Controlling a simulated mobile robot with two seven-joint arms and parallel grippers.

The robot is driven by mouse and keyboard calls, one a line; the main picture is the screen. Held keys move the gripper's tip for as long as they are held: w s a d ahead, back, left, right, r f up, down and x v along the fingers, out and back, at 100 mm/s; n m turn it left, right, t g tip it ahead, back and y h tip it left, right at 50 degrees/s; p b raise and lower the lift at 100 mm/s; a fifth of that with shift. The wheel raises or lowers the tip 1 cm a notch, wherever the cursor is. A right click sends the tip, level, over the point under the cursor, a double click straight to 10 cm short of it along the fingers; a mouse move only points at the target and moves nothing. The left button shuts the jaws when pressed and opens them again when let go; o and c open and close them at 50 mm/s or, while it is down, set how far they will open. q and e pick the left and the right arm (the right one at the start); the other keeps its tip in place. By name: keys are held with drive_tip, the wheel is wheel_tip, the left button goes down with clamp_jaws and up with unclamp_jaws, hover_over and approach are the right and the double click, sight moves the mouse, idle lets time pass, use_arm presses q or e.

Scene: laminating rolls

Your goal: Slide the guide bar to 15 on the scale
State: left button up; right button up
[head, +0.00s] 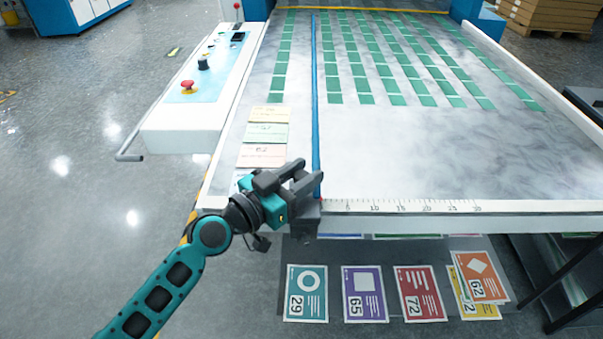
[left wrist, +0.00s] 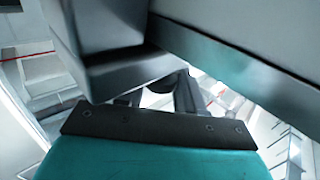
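The guide bar (head: 315,90) is a long thin blue bar lying along the table from the far end to the front edge. Its near end is left of the 5 mark on the scale (head: 400,207), which runs along the front edge and reads 5 up to 30 rightward; 15 lies to the bar's right. My left gripper (head: 308,185) is at the bar's near end, with grey fingers around or beside it. Grey blocky parts fill the left wrist view, so I cannot tell whether the fingers grip anything. My right gripper is not in view.
The laminating table (head: 420,150) carries rows of green labels (head: 395,85). Pastel cards (head: 262,155) lie left of the bar. A control panel (head: 205,80) with a red button stands at left. Numbered cards (head: 365,293) lie below the front edge. The surface right of the bar near the scale is clear.

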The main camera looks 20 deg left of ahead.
use_arm(q)
clamp_jaws()
